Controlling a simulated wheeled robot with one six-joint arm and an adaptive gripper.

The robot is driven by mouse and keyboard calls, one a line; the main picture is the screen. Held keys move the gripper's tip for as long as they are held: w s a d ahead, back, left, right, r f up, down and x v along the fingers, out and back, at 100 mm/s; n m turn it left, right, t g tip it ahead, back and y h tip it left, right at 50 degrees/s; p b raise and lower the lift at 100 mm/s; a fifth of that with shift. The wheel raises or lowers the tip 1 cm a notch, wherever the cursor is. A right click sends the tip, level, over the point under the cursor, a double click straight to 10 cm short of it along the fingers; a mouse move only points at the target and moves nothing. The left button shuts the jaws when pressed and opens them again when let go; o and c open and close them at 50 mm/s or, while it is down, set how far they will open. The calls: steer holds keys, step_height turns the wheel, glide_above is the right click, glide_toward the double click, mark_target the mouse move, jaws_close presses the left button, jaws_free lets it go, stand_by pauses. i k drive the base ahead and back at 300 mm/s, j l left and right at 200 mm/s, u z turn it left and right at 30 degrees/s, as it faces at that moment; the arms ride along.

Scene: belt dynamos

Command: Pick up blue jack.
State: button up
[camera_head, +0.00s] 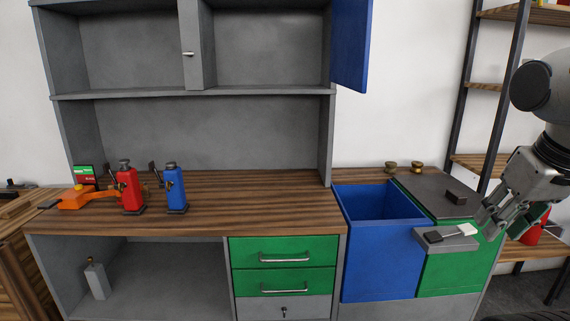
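The blue jack (175,188) stands upright on the wooden worktop of the grey workbench, left of centre. A similar red jack (130,188) stands just left of it, with a small gap between their bodies. My gripper (501,227) is at the far right of the view, pointing down in front of the green cabinet. It is well away from the blue jack. Its fingers look spread apart, and I see nothing held between them.
An orange tool (78,197) lies left of the red jack. The worktop (265,208) right of the blue jack is clear. An open blue bin (385,245) and a green cabinet (455,262) stand at right. A blue door (352,45) hangs open above.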

mark_target(176, 198)
steer(key=k+l+u, duration=0.3)
steer(key=k+l, duration=0.35)
steer(key=k+l+u, duration=0.25)
steer(key=k+l, duration=0.45)
steer(key=i+u, duration=0.15)
steer(key=u, duration=0.4)
steer(key=i+l+u, duration=0.3)
steer(key=i, duration=0.25)
steer(key=i+l+u, duration=0.2)
steer(key=i+u, duration=0.15)
steer(key=i, duration=0.15)
steer(key=i+l, duration=0.15)
steer(key=i, duration=0.35)
steer(key=i+l, duration=0.1)
steer(key=i, duration=0.35)
steer(key=i+l, duration=0.15)
steer(key=i, duration=0.35)
steer(key=j+u, duration=0.05)
